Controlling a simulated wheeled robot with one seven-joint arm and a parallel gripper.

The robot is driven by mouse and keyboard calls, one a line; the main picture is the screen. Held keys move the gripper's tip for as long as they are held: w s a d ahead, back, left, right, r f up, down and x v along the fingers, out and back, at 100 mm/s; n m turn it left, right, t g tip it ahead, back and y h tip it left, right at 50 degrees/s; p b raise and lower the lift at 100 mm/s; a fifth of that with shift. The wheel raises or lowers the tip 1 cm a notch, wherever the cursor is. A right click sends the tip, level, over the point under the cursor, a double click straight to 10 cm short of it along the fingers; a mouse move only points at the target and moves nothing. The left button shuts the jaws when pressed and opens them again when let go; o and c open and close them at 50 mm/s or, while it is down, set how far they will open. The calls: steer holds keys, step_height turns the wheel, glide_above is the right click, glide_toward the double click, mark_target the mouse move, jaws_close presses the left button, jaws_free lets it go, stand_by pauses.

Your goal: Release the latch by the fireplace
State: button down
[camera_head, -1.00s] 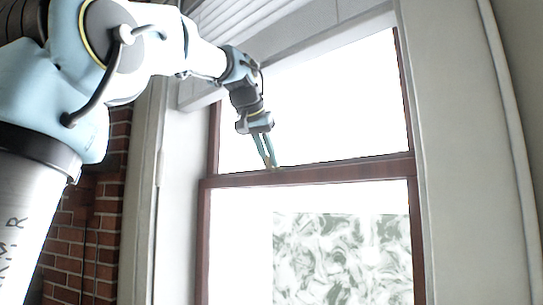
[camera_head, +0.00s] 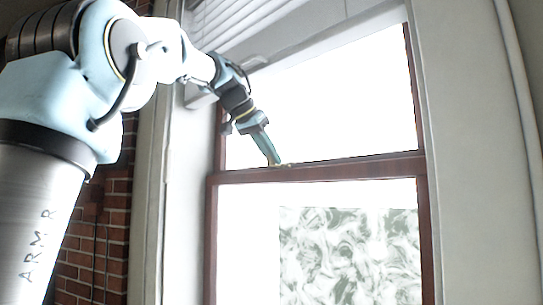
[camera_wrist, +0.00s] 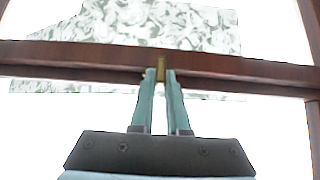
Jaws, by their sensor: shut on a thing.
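A small brass-coloured latch (camera_wrist: 161,68) sits on the dark red-brown middle rail (camera_wrist: 215,66) of a window. In the wrist view my gripper (camera_wrist: 161,76) has its two teal fingers on either side of the latch, shut on it. In the head view my gripper (camera_head: 276,163) reaches down at a slant to the top of the rail (camera_head: 350,170). The latch (camera_head: 284,164) is only a tiny yellowish spot there, mostly hidden by the fingertips.
A red brick wall (camera_head: 95,240) stands at the left, behind my arm. A pale blind (camera_head: 240,25) hangs at the window's top. White trim (camera_head: 465,150) borders the window on the right. A green-and-white patterned area (camera_head: 350,255) shows through the lower pane.

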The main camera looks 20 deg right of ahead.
steer(key=c, duration=0.9)
jaws_free()
steer(key=v, duration=1)
steer(key=shift+a+r+b, duration=0.3)
steer(key=shift+b, duration=0.15)
steer(key=shift+s, duration=0.1)
steer(key=w+a+f+n+y, duration=0.2)
steer(key=w+a+f+n, duration=0.15)
steer(key=f, duration=0.75)
steer(key=w+a+f+n+y, duration=0.15)
steer(key=a+f, duration=0.35)
steer(key=f, duration=0.5)
steer(key=w+a+f+n+y, duration=0.25)
steer(key=a+f, duration=0.25)
steer(key=f, duration=0.6)
steer(key=s+a+f+n, duration=0.1)
steer(key=s+a+f, duration=0.3)
steer(key=f, duration=0.4)
steer(key=s+a+f+n+g+y, duration=0.1)
steer(key=s+a+f+n, duration=0.1)
steer(key=s+a+f, duration=0.3)
steer(key=s+a+f+n+g+y, duration=0.1)
steer(key=s+a+f, duration=0.4)
steer(key=s+f, duration=0.3)
step_height(320, 180, down, 3)
steer(key=shift+s+f, duration=0.1)
steer(key=shift+s, duration=0.15)
